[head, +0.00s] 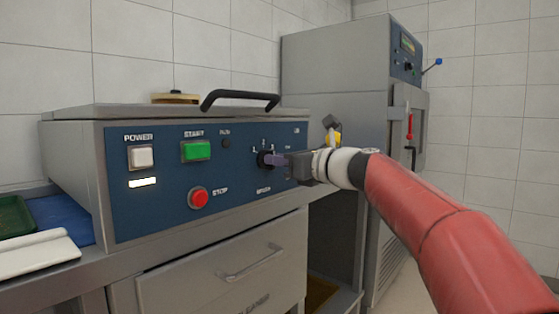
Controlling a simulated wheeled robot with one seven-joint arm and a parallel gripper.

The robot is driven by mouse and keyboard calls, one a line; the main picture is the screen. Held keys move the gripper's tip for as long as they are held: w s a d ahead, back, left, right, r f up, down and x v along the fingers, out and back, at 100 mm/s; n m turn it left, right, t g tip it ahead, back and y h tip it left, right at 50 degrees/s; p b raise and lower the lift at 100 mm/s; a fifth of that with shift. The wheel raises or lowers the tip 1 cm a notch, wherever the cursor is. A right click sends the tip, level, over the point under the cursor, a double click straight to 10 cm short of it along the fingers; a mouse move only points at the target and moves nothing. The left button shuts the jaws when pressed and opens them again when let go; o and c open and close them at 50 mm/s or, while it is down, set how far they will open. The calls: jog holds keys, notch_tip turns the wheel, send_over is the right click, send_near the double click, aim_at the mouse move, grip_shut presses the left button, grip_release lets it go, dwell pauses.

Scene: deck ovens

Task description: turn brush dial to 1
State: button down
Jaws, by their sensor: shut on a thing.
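The brush dial (265,159) is a dark knob on the right part of the blue control panel (160,212), with small white marks above it and a partly covered label below. My gripper (276,160) reaches it from the right and is shut on the dial. The fingers cover part of the knob, so its pointer and the number it stands at cannot be made out.
The panel also has a white power switch (141,157), a green start button (196,151) and a red stop button (200,197). A black lid handle (240,97) sits above. A drawer handle (250,264) juts out below. A tall steel oven (335,62) stands behind right.

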jog(key=shift+n, duration=0.4)
jog(key=shift+s+a+f+n+b, duration=0.1)
jog(key=shift+n+b, duration=1.8)
jog(key=shift+n, duration=2.6)
jog(key=c, duration=1.4)
grip_release()
jog(key=shift+c, duration=0.2)
